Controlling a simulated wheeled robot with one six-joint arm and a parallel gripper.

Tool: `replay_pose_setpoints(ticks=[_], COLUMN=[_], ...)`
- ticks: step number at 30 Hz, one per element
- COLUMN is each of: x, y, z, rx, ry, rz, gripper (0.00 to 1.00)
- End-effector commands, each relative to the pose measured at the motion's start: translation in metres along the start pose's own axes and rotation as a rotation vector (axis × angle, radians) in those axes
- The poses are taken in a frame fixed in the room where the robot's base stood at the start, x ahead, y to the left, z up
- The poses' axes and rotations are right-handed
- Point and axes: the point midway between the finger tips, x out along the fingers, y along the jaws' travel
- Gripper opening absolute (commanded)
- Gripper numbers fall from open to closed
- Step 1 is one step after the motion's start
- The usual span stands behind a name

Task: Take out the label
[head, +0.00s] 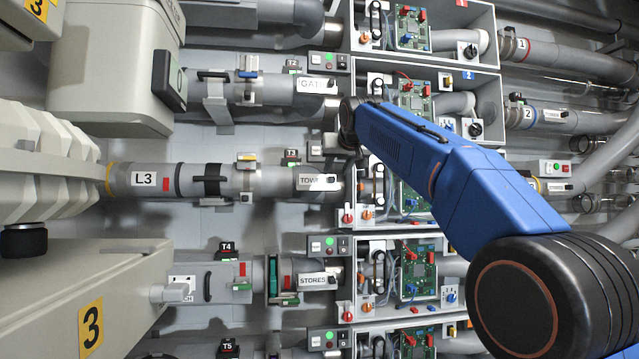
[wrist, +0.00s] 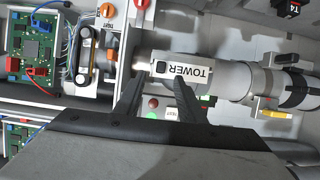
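The white TOWER label (wrist: 190,71) sits in a holder on a grey pipe, upside down in the wrist view. In the head view the TOWER label (head: 310,182) shows on the third pipe, its right end dim. Other labels on the pipes read GATE (head: 310,85) and STORES (head: 313,281). My gripper (wrist: 158,82) is open, with its two dark fingers apart and nothing seen between them. Its right fingertip overlaps the lower edge of the TOWER label in the picture; I cannot tell whether they touch. In the head view my arm hides the gripper's fingers.
Open boxes with green circuit boards (head: 412,95) stand right of the labels. A button panel with red and green buttons (wrist: 153,108) lies just below the TOWER label in the wrist view. A clamp with a yellow end (wrist: 268,105) is on the pipe to its right.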

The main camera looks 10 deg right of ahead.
Motion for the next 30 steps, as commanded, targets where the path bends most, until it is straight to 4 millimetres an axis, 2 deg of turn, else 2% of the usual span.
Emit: replay_pose_setpoints(ticks=[9,18,22,23,30], x=[0.041,0.047,0.047,0.047,0.047], y=[-0.001,-0.001,-0.001,-0.001,-0.001], z=[0.004,0.004,0.004,0.004,0.004], rx=[0.000,0.000,0.000,0.000,0.000], ry=[-0.003,-0.001,-0.001,-0.001,-0.001], rz=[0.000,0.000,0.000,0.000,0.000], gripper=[0.36,0.36,0.05,0.00,0.00])
